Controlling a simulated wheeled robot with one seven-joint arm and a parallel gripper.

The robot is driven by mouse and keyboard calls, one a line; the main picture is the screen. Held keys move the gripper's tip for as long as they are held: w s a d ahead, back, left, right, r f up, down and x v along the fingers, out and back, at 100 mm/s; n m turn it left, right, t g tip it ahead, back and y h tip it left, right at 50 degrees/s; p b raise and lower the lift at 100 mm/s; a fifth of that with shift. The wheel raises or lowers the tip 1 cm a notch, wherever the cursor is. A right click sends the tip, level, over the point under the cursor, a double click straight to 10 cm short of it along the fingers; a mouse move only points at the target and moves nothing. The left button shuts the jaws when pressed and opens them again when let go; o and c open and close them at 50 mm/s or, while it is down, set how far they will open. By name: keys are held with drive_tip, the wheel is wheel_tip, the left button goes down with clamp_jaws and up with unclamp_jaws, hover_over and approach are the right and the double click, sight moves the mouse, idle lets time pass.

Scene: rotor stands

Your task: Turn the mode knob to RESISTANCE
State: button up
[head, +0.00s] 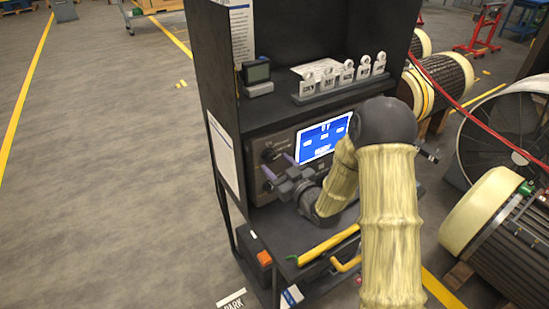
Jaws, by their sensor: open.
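The instrument panel (283,138) sits in a dark cabinet, with a lit blue screen (323,138) at its right. A dark upper knob (268,155) and a dark lower knob (268,186) are at the panel's left. I cannot tell which is the mode knob, read its labels or see where it points. My gripper (278,166) is open in front of the panel, its two purple-grey fingers reaching toward the knobs. One fingertip is close to the lower knob; whether they touch is unclear. My arm hides the panel's lower right.
A shelf above holds a small display box (257,76) and a rack of labelled tags (338,83). Large rotors (495,210) stand at right, with a red cable (470,108) passing by.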

drive_tip(key=shift+x, duration=1.2)
drive_tip(key=c, duration=1)
